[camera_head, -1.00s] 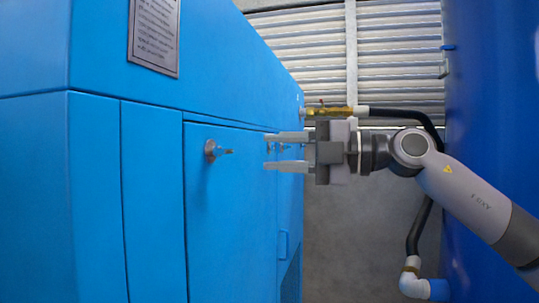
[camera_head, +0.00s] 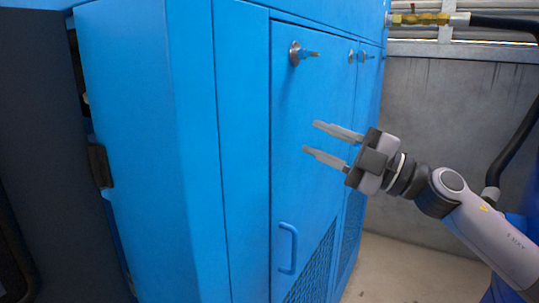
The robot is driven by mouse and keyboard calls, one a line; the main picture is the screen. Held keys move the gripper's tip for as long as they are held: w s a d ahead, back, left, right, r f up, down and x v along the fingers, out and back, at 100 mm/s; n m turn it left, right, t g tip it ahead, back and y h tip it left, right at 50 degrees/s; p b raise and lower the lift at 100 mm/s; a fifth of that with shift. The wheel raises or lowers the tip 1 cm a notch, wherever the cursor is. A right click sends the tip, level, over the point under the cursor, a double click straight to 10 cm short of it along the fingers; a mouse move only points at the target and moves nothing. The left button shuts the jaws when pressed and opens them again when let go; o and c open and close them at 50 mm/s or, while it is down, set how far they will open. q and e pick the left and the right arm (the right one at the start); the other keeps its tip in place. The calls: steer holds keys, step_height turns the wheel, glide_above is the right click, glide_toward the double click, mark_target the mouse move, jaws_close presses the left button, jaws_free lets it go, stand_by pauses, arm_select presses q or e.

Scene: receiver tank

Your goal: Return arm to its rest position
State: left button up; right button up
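My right arm comes in from the lower right. Its gripper (camera_head: 325,141) is open, with two grey fingers apart and nothing between them. The fingers point left and slightly up, in front of the blue cabinet's door (camera_head: 300,170). They show below the door's key latch (camera_head: 298,54) and above the blue handle (camera_head: 288,248). I cannot tell how far the fingertips are from the door. My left gripper is not in view.
A brass valve fitting (camera_head: 420,19) with a black hose (camera_head: 515,150) is at the upper right. A blue tank part (camera_head: 518,225) stands at the right edge. A dark panel (camera_head: 35,130) is at the left. Bare floor (camera_head: 400,268) shows at lower right.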

steer(key=s+d+f+m+t+h+p, duration=0.1)
steer(key=s+d+f+m+t+h, duration=0.2)
steer(key=f+m, duration=0.5)
steer(key=s+d+f+m+t+h, duration=0.15)
steer(key=f+m+h, duration=0.35)
steer(key=f, duration=0.7)
steer(key=s+d+f+m+t+h+p, duration=0.1)
steer(key=f+m+t+h, duration=0.4)
steer(key=f, duration=0.5)
steer(key=s+d+f+m+g+h, duration=0.2)
steer(key=s+d+f+m+g, duration=0.1)
steer(key=s+f, duration=0.6)
steer(key=s+d+f+m+g+h, duration=0.2)
steer(key=s+f+g, duration=0.3)
steer(key=s+f, duration=0.4)
steer(key=shift+s+d+f+m+p, duration=0.4)
steer(key=shift+s+m, duration=0.1)
steer(key=shift+s, duration=0.7)
